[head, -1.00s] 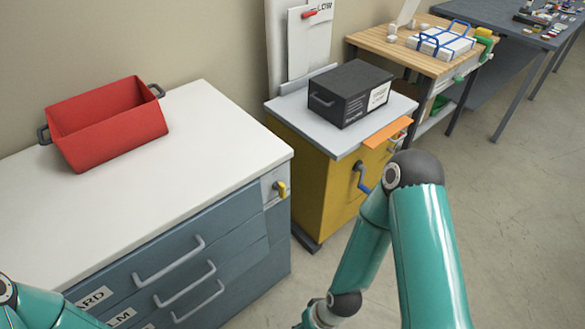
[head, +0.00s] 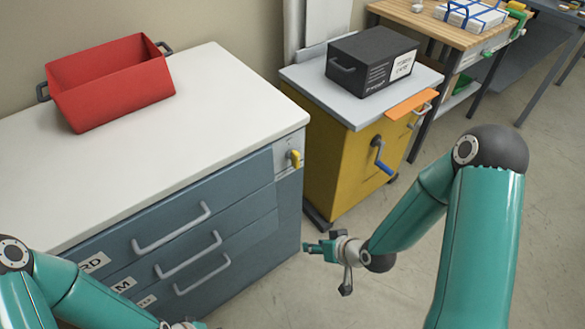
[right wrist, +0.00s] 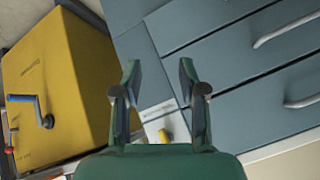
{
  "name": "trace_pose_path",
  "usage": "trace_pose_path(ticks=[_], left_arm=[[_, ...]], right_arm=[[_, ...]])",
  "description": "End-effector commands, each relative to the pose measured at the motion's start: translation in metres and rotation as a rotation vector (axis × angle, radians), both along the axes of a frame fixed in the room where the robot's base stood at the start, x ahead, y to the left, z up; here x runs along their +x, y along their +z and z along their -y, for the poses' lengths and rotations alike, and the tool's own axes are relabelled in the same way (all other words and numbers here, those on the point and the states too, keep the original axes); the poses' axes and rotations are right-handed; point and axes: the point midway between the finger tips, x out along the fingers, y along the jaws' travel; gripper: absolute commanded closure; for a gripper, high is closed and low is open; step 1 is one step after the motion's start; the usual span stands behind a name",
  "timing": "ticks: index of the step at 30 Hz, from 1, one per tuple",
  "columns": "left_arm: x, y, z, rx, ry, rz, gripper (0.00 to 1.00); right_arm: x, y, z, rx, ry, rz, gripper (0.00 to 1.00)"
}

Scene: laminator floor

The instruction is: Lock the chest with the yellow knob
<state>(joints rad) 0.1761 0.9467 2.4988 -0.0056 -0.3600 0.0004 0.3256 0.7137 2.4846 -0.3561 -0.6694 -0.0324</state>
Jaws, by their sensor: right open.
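The chest (head: 225,200) is blue-grey with several drawers and a white top. Its yellow knob (head: 295,157) sits on a pale plate at the front's upper right corner. In the right wrist view the knob (right wrist: 167,134) shows between my finger bases, beyond the gripper and apart from it. My right gripper (head: 309,248) is open and empty, low in front of the chest's right end and below the knob. Its two fingers (right wrist: 158,72) stand apart in the right wrist view. My left arm enters at the lower left; its gripper is cut off by the bottom edge.
A red bin (head: 115,95) stands on the chest top. Right of the chest is a yellow cabinet (head: 335,165) with a blue-handled crank (head: 381,158) and a black box (head: 370,62) on top. A wooden bench (head: 440,28) stands beyond. Floor at right is clear.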

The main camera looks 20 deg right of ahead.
Motion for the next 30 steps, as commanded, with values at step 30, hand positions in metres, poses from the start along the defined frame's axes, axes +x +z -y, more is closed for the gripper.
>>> trace_pose_path(ticks=[30], left_arm=[[0.000, -0.124, 0.000, 0.000, 0.000, 0.000, 0.60]], right_arm=[[0.142, 0.117, 0.045, -0.126, 0.102, 0.972, 0.58]])
